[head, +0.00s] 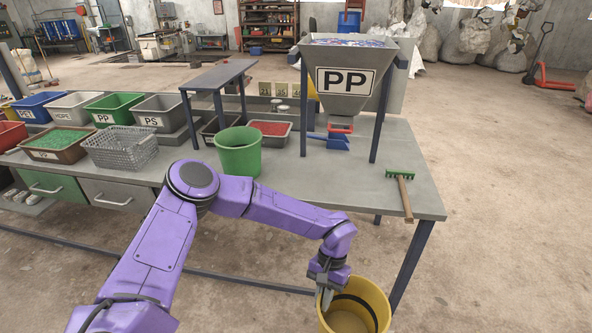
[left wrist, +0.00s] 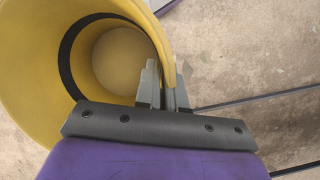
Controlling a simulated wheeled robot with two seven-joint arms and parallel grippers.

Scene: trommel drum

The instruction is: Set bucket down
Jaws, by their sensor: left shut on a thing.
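A yellow bucket (head: 376,290) is at the bottom of the head view, in front of the table's right end. In the left wrist view the yellow bucket (left wrist: 88,20) fills the upper left; it looks empty, with a dark band inside. My left gripper (head: 328,290) is shut on the bucket's rim, one finger inside the wall and one outside. It also shows in the left wrist view (left wrist: 163,90). Whether the bucket's base touches the floor is hidden. My right gripper is not in view.
The grey table (head: 330,180) carries a green bucket (head: 238,152), a PP hopper (head: 346,82), a blue scoop (head: 328,141) and a green brush (head: 400,175). Labelled bins stand at the left, including a green PP bin (head: 113,108). The concrete floor (head: 500,230) at the right is clear.

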